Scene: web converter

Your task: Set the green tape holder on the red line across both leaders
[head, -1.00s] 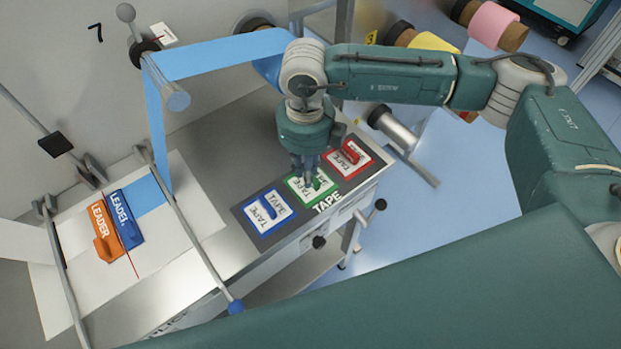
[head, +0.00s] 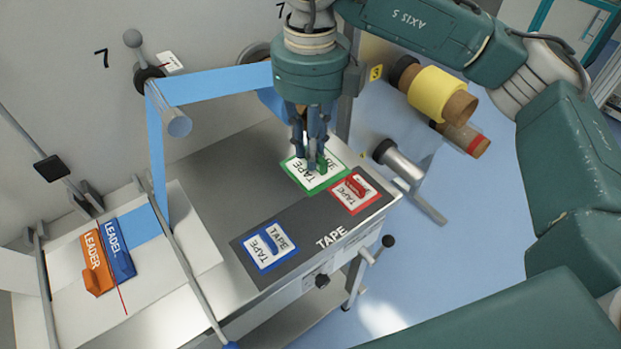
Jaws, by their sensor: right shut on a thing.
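The green tape holder (head: 301,175), a white card with a green border and a green grip, is held by my right gripper (head: 316,162), which is shut on its grip. The holder appears raised above the dark tape panel. The orange leader (head: 95,262) and the blue leader (head: 117,247) lie side by side on the white splice table at the left. A thin red line (head: 122,298) shows below where they meet; the leaders cover part of it. My left gripper is not in view.
A blue-bordered tape holder (head: 265,247) and a red-bordered one (head: 352,193) sit on the dark panel (head: 305,220). Metal bars (head: 190,270) flank the splice table. A blue web (head: 215,75) runs over a roller (head: 176,120) between the holder and the leaders.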

